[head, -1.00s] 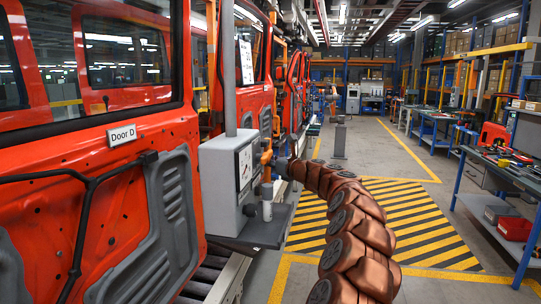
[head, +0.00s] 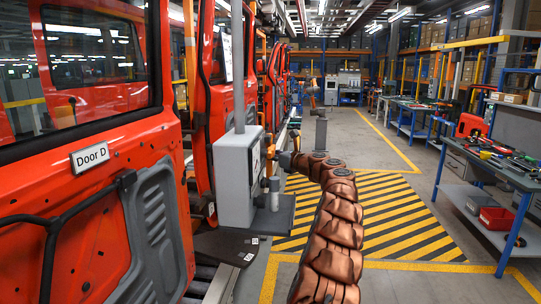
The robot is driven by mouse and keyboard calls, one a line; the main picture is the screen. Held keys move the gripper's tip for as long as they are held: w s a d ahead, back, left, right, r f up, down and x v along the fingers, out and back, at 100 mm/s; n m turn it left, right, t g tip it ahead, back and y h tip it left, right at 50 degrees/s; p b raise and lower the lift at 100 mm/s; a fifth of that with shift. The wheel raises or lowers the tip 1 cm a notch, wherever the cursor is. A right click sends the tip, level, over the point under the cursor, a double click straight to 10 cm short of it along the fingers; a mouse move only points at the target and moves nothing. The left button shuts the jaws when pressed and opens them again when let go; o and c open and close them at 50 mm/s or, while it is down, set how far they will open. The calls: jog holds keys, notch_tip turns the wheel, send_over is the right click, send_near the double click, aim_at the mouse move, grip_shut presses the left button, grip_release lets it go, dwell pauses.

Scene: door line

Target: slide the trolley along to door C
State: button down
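The trolley (head: 233,185) appears to be the grey box with an upright pole, beside the line of red doors. A dark shelf (head: 281,217) sits at its lower right. The nearest red door carries a "Door D" label (head: 90,157) and stands left of the trolley. Another red door (head: 213,85) stands just beyond it, behind the trolley; I see no readable label on it, so I cannot identify door C. My gripper (head: 284,160) is at the end of my brown-covered arm, close to the trolley's right side. Its fingers are too small to tell whether they grip anything.
A yellow-and-black striped floor area (head: 385,215) lies right of the trolley. A workbench (head: 490,165) with tools and a red bin (head: 503,219) stands at the right. A grey post (head: 320,132) stands farther ahead. The grey aisle floor beyond the stripes looks clear.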

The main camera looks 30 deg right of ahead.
jog(key=shift+w+a, duration=0.15)
jog(key=shift+w, duration=0.45)
jog(key=c, duration=1.2)
grip_release()
jog(key=shift+s+d, duration=0.1)
jog(key=shift+d, duration=0.1)
jog(key=shift+s+d, duration=0.1)
jog(key=shift+d, duration=0.1)
jog(key=shift+v, duration=5.95)
jog(key=shift+s, duration=0.1)
